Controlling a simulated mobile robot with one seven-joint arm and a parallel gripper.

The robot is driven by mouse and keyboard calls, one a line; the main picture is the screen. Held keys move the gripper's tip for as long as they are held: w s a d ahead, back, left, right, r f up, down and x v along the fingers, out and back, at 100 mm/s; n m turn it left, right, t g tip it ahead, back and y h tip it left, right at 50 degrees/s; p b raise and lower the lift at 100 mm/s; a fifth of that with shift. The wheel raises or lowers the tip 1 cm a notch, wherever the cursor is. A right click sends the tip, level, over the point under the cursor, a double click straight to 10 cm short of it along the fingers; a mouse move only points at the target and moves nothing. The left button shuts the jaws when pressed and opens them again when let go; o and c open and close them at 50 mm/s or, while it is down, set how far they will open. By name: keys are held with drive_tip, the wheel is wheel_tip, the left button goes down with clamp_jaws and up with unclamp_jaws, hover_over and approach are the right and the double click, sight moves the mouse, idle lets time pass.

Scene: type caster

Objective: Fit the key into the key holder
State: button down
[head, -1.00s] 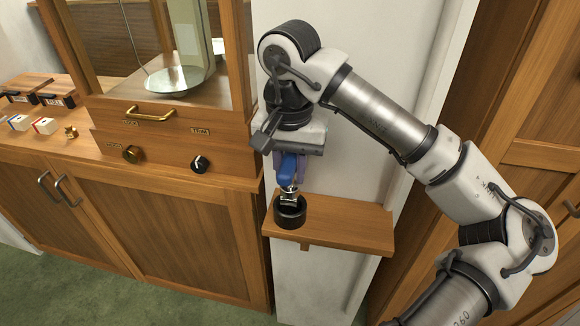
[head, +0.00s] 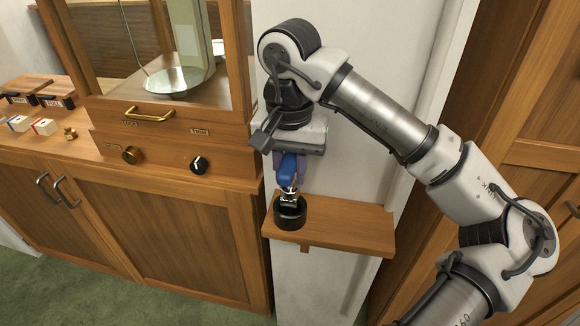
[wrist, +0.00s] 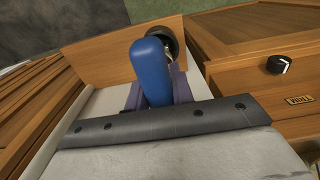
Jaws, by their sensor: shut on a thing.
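The key has a blue handle (head: 288,166) and a silver metal end (head: 289,195) pointing down. The key holder, a round black cup (head: 290,216), stands on the left end of a small wooden wall shelf. My gripper (head: 289,174) is shut on the blue handle, directly above the cup. The silver end is at the cup's mouth; I cannot tell how deep it sits. In the wrist view the blue handle (wrist: 151,70) hides most of the cup (wrist: 165,40).
The wooden shelf (head: 345,228) is bare to the right of the cup. A white wall is behind the shelf.

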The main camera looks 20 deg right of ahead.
drive_tip(key=shift+f+b, duration=2.3)
drive_tip(key=shift+b, duration=0.25)
drive_tip(key=c, duration=1.1)
unclamp_jaws()
wheel_tip(320, 180, up, 14)
drive_tip(key=shift+s+f+p, duration=0.1)
drive_tip(key=shift+p, duration=0.2)
drive_tip(key=shift+a, duration=0.1)
